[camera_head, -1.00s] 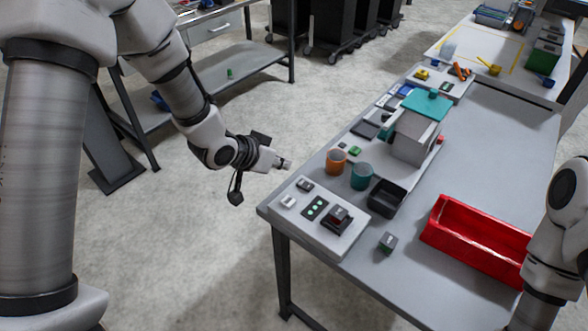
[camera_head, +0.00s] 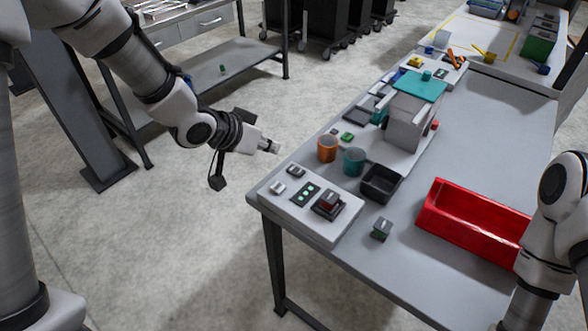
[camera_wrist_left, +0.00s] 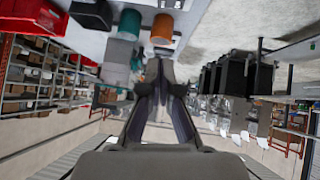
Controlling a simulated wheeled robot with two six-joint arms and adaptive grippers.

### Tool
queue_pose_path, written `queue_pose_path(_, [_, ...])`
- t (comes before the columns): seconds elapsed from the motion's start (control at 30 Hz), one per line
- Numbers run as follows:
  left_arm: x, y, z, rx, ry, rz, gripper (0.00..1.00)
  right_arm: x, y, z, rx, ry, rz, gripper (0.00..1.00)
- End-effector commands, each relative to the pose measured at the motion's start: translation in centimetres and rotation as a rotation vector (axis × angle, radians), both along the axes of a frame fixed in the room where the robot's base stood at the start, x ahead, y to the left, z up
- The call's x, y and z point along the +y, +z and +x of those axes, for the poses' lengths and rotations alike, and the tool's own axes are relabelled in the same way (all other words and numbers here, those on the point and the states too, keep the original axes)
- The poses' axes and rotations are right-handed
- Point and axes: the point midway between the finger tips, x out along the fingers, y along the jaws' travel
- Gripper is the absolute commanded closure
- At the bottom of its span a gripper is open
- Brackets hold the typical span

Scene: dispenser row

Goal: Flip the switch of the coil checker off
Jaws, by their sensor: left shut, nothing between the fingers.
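A white panel (camera_head: 335,223) lies at the near left corner of the grey table; it looks like the coil checker. It carries a dark plate with green lights (camera_head: 305,193), two small switch-like blocks, one pale (camera_head: 277,187) and one dark (camera_head: 295,170), and a black-and-red block (camera_head: 328,203). I cannot read the switch's position. My left gripper (camera_head: 272,147) is shut and empty, beyond the table's left edge, apart from the panel. Its shut fingers also show in the left wrist view (camera_wrist_left: 160,72). The panel is not clear there. My right arm shows at the right edge; its gripper is out of frame.
An orange cup (camera_head: 327,148), a teal cup (camera_head: 354,161) and a black bin (camera_head: 381,184) stand behind the panel. A small dark green block (camera_head: 381,229) sits to its right. A red tray (camera_head: 434,208) lies farther right. Floor is clear left of the table.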

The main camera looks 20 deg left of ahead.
Motion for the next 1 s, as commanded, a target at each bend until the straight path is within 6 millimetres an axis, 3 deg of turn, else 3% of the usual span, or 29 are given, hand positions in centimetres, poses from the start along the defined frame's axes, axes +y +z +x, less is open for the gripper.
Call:
queue_pose_path(0.27, [-0.3,-0.8,0.7,0.003,0.001,0.001,1.0,0.0,0.3,0.0,0.0,0.001,0.0,0.6])
queue_pose_path(0.7, [-3.4,-7.1,6.4,0.003,-0.002,0.001,1.0,0.0,1.7,0.0,0.0,0.001,0.0,0.6])
queue_pose_path(0.8, [-3.6,-9.0,6.2,0.005,0.0,-0.001,1.0,0.0,1.8,0.0,0.0,0.001,0.0,0.6])
queue_pose_path(1.0, [-3.8,-10.8,6.1,0.002,0.001,-0.001,1.0,0.0,2.0,0.0,0.0,0.001,0.0,0.6])
